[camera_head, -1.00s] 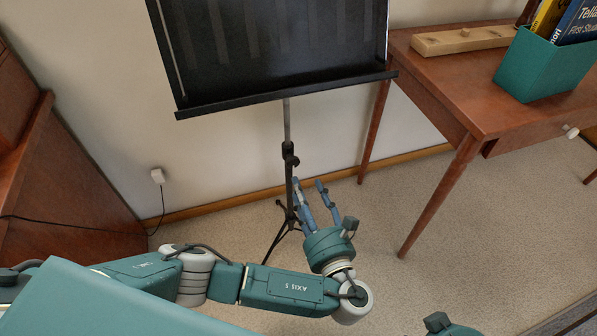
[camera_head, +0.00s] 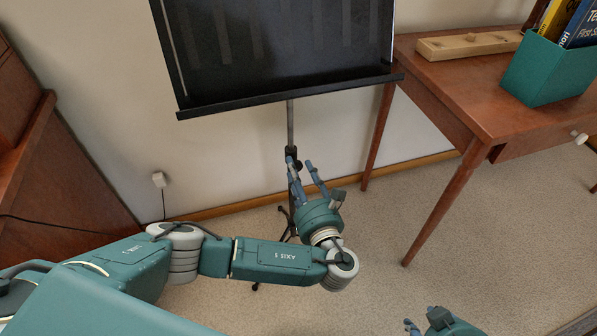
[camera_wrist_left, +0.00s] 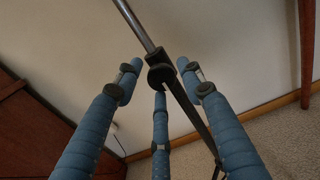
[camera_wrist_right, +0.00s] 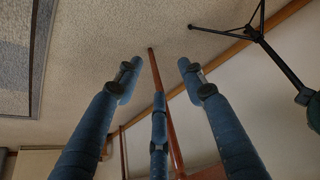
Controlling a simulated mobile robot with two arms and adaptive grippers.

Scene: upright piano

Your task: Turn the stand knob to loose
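The black music stand (camera_head: 285,98) stands against the wall, its thin pole running down from the desk. The stand knob (camera_wrist_left: 161,76) is a dark round knob on the pole's clamp, seen in the left wrist view with a small light mark on it. My left gripper (camera_head: 300,163) is open at the pole, just below the clamp in the head view. In the left wrist view its spread blue fingers (camera_wrist_left: 158,80) surround the knob without clear contact. My right gripper (camera_wrist_right: 158,78) is open and empty, low at the right, with only its top showing in the head view.
A wooden side table (camera_head: 455,85) stands to the right with a teal book box (camera_head: 545,72) and a wooden block (camera_head: 468,43) on it. A brown wooden cabinet (camera_head: 60,170) is at the left. A wall socket (camera_head: 159,180) has a cord. Carpet between is clear.

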